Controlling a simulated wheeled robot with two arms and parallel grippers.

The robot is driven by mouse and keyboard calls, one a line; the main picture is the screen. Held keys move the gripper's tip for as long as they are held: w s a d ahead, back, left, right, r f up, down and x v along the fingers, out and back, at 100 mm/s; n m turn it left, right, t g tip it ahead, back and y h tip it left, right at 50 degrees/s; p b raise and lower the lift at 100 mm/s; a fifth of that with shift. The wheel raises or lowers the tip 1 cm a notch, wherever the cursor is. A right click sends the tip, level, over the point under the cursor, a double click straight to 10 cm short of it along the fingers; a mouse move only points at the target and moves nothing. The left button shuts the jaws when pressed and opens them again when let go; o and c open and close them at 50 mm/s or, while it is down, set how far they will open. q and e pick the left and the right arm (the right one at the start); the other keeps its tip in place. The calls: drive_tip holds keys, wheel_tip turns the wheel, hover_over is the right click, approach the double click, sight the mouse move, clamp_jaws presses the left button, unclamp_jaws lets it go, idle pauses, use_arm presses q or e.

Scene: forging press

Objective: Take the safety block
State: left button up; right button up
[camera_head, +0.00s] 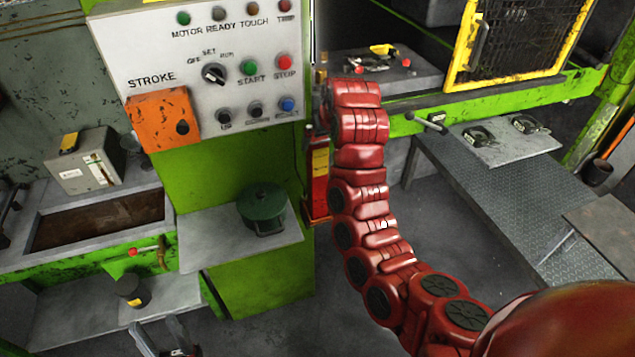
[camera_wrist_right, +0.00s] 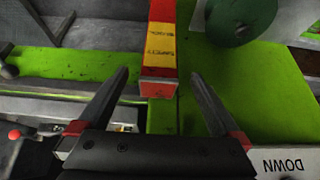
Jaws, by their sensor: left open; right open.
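The safety block (camera_head: 319,178) is a red and yellow upright bar beside the green press column, partly behind my right arm in the head view. In the right wrist view the safety block (camera_wrist_right: 160,45) shows its yellow lettered face and red end. My right gripper (camera_wrist_right: 160,76) is open, its two fingers on either side of the block's red end in the picture, with no contact visible. In the head view the right gripper is mostly hidden by the arm. My left gripper (camera_head: 163,340) is open and empty at the bottom edge, low left.
A control panel (camera_head: 215,70) with an orange box (camera_head: 163,117) is above left. A green round pot (camera_head: 262,208) stands on a grey shelf (camera_head: 215,240) left of the block. A metal table (camera_head: 500,200) is at right. A yellow-framed guard (camera_head: 465,50) is at upper right.

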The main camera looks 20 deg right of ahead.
sight(320, 147)
drive_tip(key=shift+b+x, duration=0.35)
drive_tip(key=shift+x, duration=0.5)
drive_tip(key=shift+w+f+p, duration=0.35)
drive_tip(key=shift+f+p, duration=0.15)
drive_tip(key=shift+p, duration=0.1)
drive_tip(key=shift+w+f, duration=0.2)
drive_tip(key=shift+f, duration=0.2)
drive_tip(key=p+x, duration=0.4)
drive_tip(key=shift+s+d+f, duration=0.1)
drive_tip(key=shift+s+f, duration=0.25)
drive_tip(key=shift+w+f, duration=0.25)
drive_tip(key=shift+f, duration=0.2)
clamp_jaws()
